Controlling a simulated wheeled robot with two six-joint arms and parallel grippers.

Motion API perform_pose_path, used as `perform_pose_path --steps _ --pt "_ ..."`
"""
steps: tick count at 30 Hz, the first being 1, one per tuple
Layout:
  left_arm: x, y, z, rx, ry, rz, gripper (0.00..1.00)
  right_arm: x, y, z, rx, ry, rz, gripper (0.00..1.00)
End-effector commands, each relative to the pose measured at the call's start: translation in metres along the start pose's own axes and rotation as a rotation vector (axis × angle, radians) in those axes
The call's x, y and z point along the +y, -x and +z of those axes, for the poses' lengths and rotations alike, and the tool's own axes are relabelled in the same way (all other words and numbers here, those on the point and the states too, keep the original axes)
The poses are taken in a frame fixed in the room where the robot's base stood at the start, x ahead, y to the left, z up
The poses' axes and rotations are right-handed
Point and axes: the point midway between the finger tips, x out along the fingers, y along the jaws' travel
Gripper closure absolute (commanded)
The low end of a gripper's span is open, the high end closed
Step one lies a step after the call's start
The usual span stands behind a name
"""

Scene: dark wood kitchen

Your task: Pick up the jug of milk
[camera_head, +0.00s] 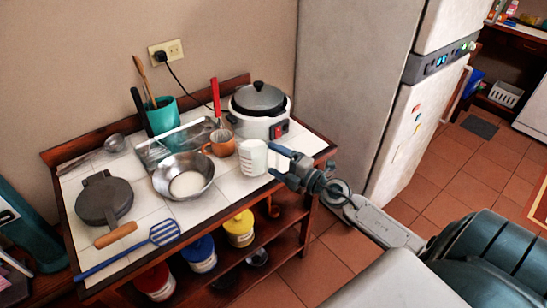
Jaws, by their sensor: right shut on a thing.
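The jug of milk (252,159) is a small white jug near the right front edge of the white-tiled counter (143,187), upright. My right gripper (275,162) reaches in from the right and is shut on the jug's right side. The gripper covers that side of the jug. I cannot tell whether its base touches the tiles. My left gripper is not in view.
A metal bowl (160,180) with white contents stands left of the jug. An orange-brown cup (221,148) and a rice cooker (262,126) stand close behind. A fridge (345,80) rises to the right.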

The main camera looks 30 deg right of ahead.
Motion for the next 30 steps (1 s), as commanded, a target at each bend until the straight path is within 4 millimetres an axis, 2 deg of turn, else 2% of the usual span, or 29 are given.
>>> perform_pose_path --steps 12,18,30 --pt "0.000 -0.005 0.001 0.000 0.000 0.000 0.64 0.004 0.051 -0.025 0.003 0.001 -0.002 0.65" --pt "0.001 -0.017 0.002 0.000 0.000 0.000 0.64 0.005 0.074 -0.035 0.004 0.003 -0.002 0.65" --pt "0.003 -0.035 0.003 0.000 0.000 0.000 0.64 0.009 0.102 -0.048 0.003 0.002 -0.002 0.65"
